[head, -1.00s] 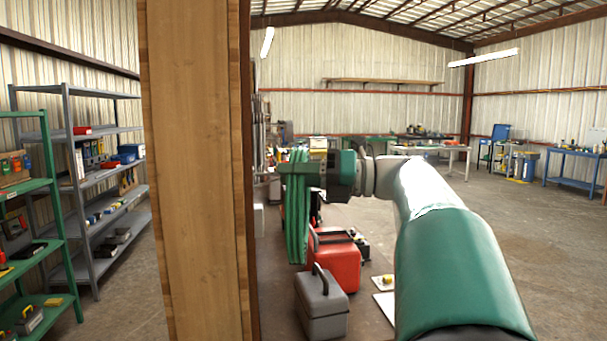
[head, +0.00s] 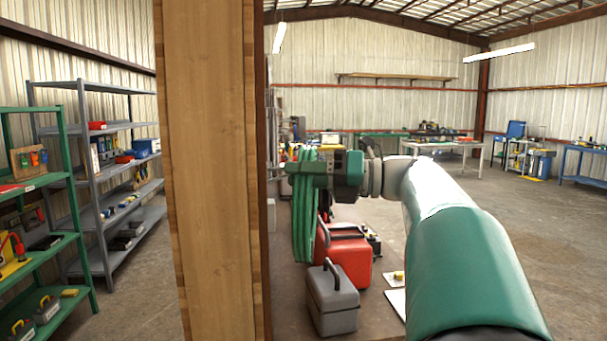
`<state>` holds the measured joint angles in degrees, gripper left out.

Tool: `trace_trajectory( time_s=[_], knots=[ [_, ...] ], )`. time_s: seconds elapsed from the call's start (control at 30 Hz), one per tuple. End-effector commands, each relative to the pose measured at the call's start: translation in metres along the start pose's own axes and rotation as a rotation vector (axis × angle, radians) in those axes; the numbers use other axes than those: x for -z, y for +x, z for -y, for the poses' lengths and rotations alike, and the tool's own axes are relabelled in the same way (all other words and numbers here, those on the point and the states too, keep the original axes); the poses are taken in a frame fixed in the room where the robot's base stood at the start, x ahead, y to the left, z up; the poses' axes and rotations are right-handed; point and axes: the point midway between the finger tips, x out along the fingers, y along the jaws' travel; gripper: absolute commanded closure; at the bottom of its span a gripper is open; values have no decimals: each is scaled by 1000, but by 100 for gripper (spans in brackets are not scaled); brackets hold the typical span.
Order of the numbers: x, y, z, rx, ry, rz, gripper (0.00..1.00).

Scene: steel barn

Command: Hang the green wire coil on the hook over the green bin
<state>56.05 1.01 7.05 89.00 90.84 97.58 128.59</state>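The green wire coil (head: 304,225) hangs as a long, narrow bundle of loops in the middle of the head view. My gripper (head: 300,169) points left and is shut on the upper part of the coil, which hangs below it. The fingertips are partly hidden by the coil. The coil is just right of a wide wooden panel (head: 210,170), and in the picture a small gap separates them. I cannot make out the hook or the green bin in this view; the panel blocks a large part of it.
A red toolbox (head: 345,262) and a grey toolbox (head: 332,302) stand on a brown surface below and right of the coil. A green shelf (head: 62,200) and a grey shelf (head: 90,180) stand left of the panel. Open floor (head: 500,220) lies to the right.

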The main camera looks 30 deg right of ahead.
Motion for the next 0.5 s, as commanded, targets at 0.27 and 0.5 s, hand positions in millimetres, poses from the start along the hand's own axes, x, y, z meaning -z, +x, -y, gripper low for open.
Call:
trace_trajectory(
  time_s=[0.27,0.5],
  knots=[
    [-1,0,0,1,-1,2,46],
    [-1,-11,1,3,0,5,46]
  ],
)
